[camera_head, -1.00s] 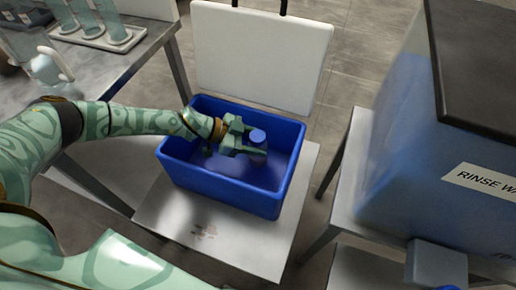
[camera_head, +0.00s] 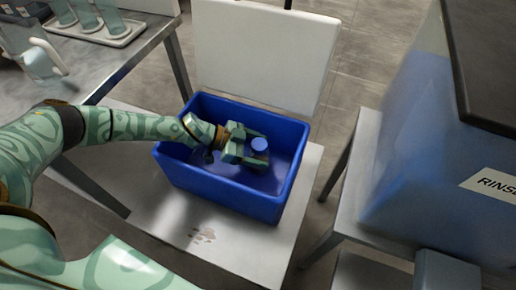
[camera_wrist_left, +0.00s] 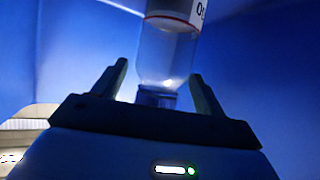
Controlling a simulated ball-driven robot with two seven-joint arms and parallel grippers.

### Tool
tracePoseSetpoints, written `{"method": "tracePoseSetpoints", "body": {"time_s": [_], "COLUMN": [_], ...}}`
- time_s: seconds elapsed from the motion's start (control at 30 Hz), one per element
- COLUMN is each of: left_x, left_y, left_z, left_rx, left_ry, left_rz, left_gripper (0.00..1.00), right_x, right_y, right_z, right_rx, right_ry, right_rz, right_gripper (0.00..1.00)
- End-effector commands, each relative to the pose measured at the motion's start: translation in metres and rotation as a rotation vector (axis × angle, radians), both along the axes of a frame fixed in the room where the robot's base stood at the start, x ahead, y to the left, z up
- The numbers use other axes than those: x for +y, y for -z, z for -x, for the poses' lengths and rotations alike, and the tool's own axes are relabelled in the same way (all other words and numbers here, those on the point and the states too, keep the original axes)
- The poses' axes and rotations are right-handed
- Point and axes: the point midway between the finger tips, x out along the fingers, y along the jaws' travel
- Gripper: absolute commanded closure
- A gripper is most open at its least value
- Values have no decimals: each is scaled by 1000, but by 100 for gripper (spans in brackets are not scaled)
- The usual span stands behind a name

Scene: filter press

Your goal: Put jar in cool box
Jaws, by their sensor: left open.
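The jar (camera_head: 259,145) has a blue lid and is inside the blue cool box (camera_head: 220,188), towards its right half in the head view. In the left wrist view the jar (camera_wrist_left: 168,55) is clear with a white label band and a red line. My left gripper (camera_head: 258,149) reaches down into the box with its fingers on either side of the jar. In the left wrist view the fingers (camera_wrist_left: 160,85) stand apart, with gaps beside the jar. The jar's contact with the box floor is hard to see. My right gripper is not in view.
The box's white lid (camera_head: 265,55) stands open at the back. The box sits on a light low stand (camera_head: 240,245). A metal table (camera_head: 120,70) with a tray of clear vessels is at left. A large bluish rinse tank (camera_head: 415,150) stands at right.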

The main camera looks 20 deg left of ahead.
Motion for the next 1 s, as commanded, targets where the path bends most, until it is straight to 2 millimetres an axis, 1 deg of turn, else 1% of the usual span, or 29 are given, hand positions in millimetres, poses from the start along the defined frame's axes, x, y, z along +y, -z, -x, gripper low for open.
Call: {"method": "tracePoseSetpoints", "body": {"time_s": [0.13, 0.2, 0.3, 0.43, 0.6, 1.0], "left_x": [16, 27, 42, 55, 60, 59], "left_y": [-15, -23, -31, -37, -38, -37], "left_z": [7, 12, 19, 26, 28, 28], "left_rx": [-4, -5, -5, -4, -3, -2], "left_ry": [-2, -3, -2, 0, 0, 1], "left_rz": [-2, -1, -1, -1, 1, 0], "left_gripper": [28, 28, 28, 28, 28, 28], "right_x": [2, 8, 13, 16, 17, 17], "right_y": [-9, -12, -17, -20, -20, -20], "right_z": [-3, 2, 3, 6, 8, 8], "right_rx": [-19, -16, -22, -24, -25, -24], "right_ry": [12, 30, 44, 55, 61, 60], "right_rz": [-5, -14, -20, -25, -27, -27], "right_gripper": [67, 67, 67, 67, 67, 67]}}
